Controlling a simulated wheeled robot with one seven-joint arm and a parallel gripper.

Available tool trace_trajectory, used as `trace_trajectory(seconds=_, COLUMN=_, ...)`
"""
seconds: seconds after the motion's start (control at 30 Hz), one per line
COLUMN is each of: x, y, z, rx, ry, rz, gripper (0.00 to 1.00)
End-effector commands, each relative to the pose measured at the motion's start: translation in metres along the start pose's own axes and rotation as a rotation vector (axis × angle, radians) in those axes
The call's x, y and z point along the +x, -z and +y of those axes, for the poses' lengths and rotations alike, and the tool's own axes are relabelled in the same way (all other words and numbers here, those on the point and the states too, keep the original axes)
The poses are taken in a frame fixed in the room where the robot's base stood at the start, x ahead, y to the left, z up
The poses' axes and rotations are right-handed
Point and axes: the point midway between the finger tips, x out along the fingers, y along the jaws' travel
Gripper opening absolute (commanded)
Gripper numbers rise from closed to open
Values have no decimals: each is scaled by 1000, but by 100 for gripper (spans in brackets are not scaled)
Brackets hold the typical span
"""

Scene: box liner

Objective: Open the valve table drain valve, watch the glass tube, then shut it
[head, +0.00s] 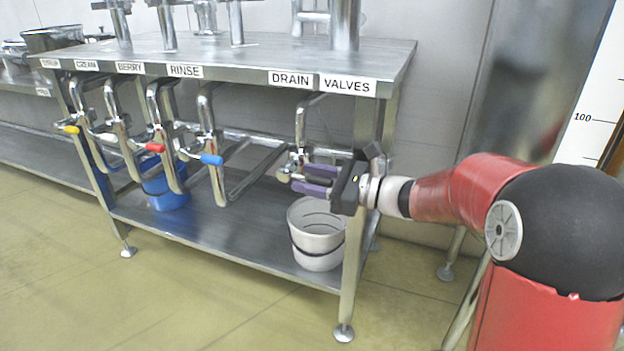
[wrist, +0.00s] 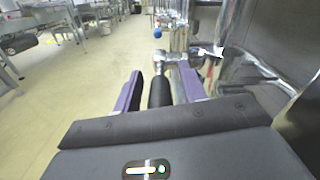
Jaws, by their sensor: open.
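The drain valve (head: 299,160) hangs on a chrome pipe under the right end of the steel valve table (head: 230,59), below the DRAIN label (head: 291,79). My gripper (head: 305,180) reaches it from the right, its purple fingers at the valve. In the wrist view the open fingers (wrist: 160,90) stand on either side of a black handle grip (wrist: 159,93), which points toward the palm. Whether either finger touches it I cannot tell. The chrome valve body (wrist: 172,58) is just beyond. I cannot make out a glass tube.
A pale bucket (head: 318,228) stands on the lower shelf below my gripper. The table's right front leg (head: 352,255) is close to my wrist. Valves with blue (head: 212,160), red (head: 155,147) and yellow (head: 71,129) handle ends hang to the left. A blue bucket (head: 168,194) stands beneath.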

Motion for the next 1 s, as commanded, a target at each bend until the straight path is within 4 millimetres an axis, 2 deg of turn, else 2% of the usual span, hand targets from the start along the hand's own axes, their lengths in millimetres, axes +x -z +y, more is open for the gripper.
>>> trace_trajectory(seconds=0.17, x=0, y=0, z=0, rx=0, ry=0, rz=0, gripper=41)
trace_trajectory(seconds=0.5, x=0, y=0, z=0, rx=0, ry=0, rz=0, gripper=0)
trace_trajectory(seconds=0.77, x=0, y=-1, z=0, rx=0, ry=-1, rz=3, gripper=0)
trace_trajectory(seconds=1.0, x=0, y=-10, z=-2, rx=-1, ry=-12, rz=60, gripper=0)
